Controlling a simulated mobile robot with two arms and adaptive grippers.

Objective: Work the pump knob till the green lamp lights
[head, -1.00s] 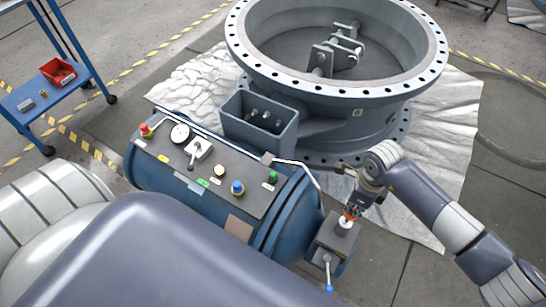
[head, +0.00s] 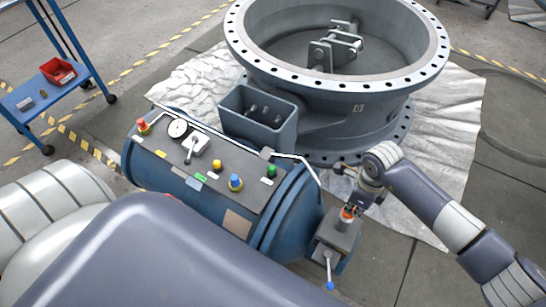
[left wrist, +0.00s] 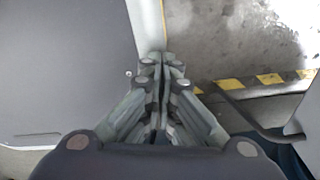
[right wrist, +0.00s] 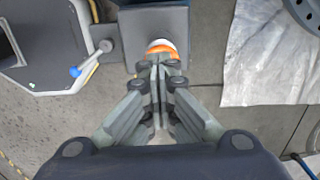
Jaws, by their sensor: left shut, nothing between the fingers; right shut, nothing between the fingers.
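The pump knob, orange with a white part (right wrist: 162,46), sits on a grey block (head: 336,232) at the right end of the blue tank. My right gripper (right wrist: 158,66) is shut and empty, its tips at the knob's edge in the right wrist view. In the head view the right gripper (head: 352,203) is just above the knob and partly hides it; I cannot tell whether they touch. The green lamp (head: 271,170) on the panel looks dark green; I see no clear glow. My left gripper (left wrist: 160,75) is shut and empty, away from the knob.
The panel also carries a yellow lamp (head: 217,165), a blue knob (head: 236,183), a red button (head: 143,126), a gauge (head: 178,129) and a lever (head: 190,152). A blue-tipped lever (head: 329,275) projects from the block. The large valve (head: 360,120) stands behind.

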